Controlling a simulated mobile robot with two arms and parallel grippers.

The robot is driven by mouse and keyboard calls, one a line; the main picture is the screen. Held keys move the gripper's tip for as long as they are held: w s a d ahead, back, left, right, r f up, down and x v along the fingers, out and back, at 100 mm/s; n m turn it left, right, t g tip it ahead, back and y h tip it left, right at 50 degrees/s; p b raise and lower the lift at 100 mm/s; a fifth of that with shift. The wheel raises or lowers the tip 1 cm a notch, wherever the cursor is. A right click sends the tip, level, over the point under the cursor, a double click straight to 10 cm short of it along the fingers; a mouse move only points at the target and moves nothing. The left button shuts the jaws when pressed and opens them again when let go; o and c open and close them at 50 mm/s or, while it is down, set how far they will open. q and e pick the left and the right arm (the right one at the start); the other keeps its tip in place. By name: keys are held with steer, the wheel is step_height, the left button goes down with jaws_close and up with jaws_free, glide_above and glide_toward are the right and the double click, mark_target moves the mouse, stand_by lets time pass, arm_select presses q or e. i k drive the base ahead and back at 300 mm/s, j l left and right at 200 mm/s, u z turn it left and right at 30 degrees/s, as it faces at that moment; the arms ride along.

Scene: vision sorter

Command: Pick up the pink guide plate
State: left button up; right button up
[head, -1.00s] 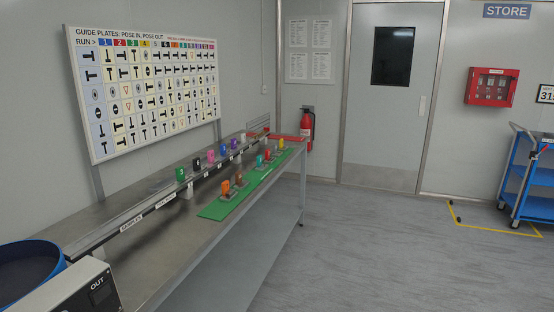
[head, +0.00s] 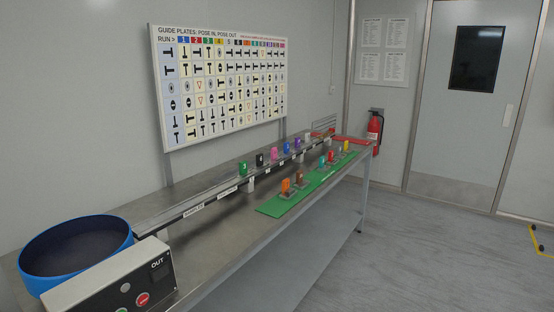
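The pink guide plate (head: 274,154) stands upright on the metal rail along the bench (head: 215,245). It is small in the head view, between a black plate (head: 259,160) on its left and a blue-purple plate (head: 287,148) on its right. A green plate (head: 243,167) stands at the near end of this row. Neither of my grippers shows in the head view, and the plate is some distance away.
A green mat (head: 273,208) on the bench holds orange, brown and other coloured plates. A blue bowl (head: 128,238) and a grey control box (head: 70,296) occupy the near end. A red fire extinguisher (head: 375,128) hangs beyond the bench.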

mark_target(275, 158)
steer(key=i+l, duration=0.35)
steer(key=i, duration=0.15)
steer(key=i+l, duration=0.35)
steer(key=i, duration=0.15)
steer(key=i+l+u, duration=0.1)
steer(key=i+l, duration=0.25)
steer(key=i, duration=0.2)
